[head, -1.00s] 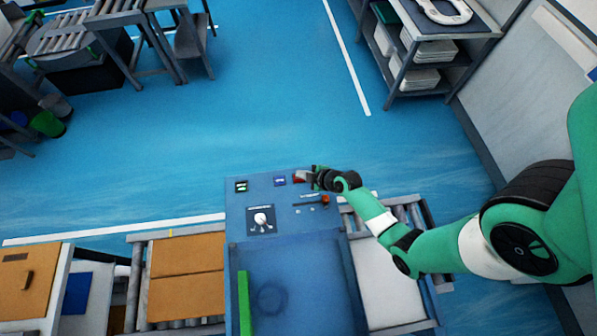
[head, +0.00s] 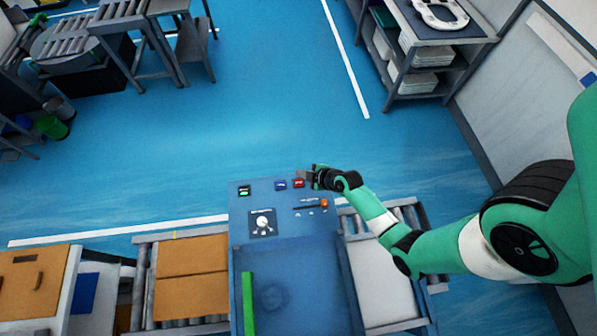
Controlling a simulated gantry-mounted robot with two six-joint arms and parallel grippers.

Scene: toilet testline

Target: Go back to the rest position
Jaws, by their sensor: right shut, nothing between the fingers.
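My right gripper (head: 307,175) is at the far right edge of the blue control panel (head: 284,216), just beside and above the red button (head: 298,183). It is shut and holds nothing. I cannot tell how high it is above the panel. The panel also carries a green button (head: 244,191), a blue button (head: 280,185), a round dial (head: 263,222) and a slider with an orange end (head: 323,203). My left gripper does not show.
Roller conveyors flank the panel; the left one carries brown boxes (head: 192,254). A shelf rack (head: 425,55) with a white toilet seat (head: 440,12) stands at the back right, beside a grey wall. The blue floor beyond the panel is clear.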

